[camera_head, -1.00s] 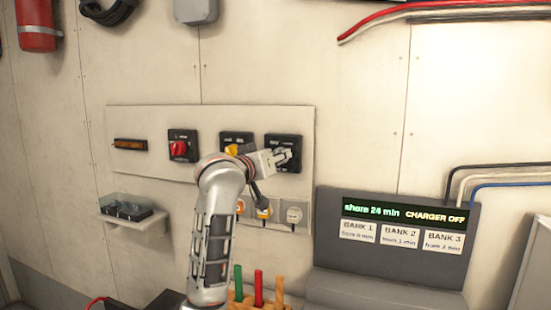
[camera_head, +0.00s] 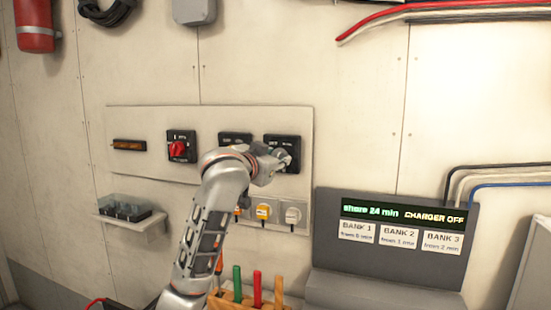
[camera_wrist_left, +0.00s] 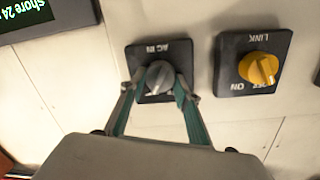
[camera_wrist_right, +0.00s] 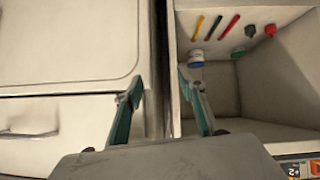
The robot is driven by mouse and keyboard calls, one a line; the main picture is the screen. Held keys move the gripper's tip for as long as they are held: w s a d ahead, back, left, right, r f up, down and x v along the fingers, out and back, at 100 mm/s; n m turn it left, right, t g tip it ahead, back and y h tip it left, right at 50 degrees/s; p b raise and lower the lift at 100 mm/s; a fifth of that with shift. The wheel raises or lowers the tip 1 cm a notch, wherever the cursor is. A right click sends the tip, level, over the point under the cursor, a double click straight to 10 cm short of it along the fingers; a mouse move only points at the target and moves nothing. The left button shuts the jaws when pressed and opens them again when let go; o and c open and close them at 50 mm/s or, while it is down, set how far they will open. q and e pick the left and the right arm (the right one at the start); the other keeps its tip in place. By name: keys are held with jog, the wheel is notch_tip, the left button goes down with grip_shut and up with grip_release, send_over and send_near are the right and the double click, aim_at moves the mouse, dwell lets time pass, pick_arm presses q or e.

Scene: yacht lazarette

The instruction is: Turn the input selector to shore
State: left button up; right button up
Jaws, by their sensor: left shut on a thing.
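The input selector is a black square plate labelled AC IN with a round grey knob, seen in the left wrist view (camera_wrist_left: 158,76). The plate also shows in the head view (camera_head: 293,141), at the right end of the wall panel. My left gripper (camera_wrist_left: 155,90) is shut on the grey knob, one finger on each side. In the head view the gripper and wrist partly cover the knob, so its pointer is hard to read. My right gripper (camera_wrist_right: 161,86) is open and empty, away from the panel, in the right wrist view.
A yellow LINK knob (camera_wrist_left: 260,68) sits beside the selector; a red knob (camera_head: 178,149) is further left. Sockets (camera_head: 293,214) lie below. A display (camera_head: 400,213) reads "shore 24 min" and "CHARGER OFF". A wooden rack of coloured-handled tools (camera_head: 247,301) stands low in front.

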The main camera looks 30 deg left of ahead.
dwell(0.4)
pick_arm(q)
jog(key=o, duration=1.1)
jog(key=shift+o, duration=0.2)
jog(key=v, duration=1.2)
jog(key=shift+s+f, duration=0.1)
jog(key=shift+f, duration=0.05)
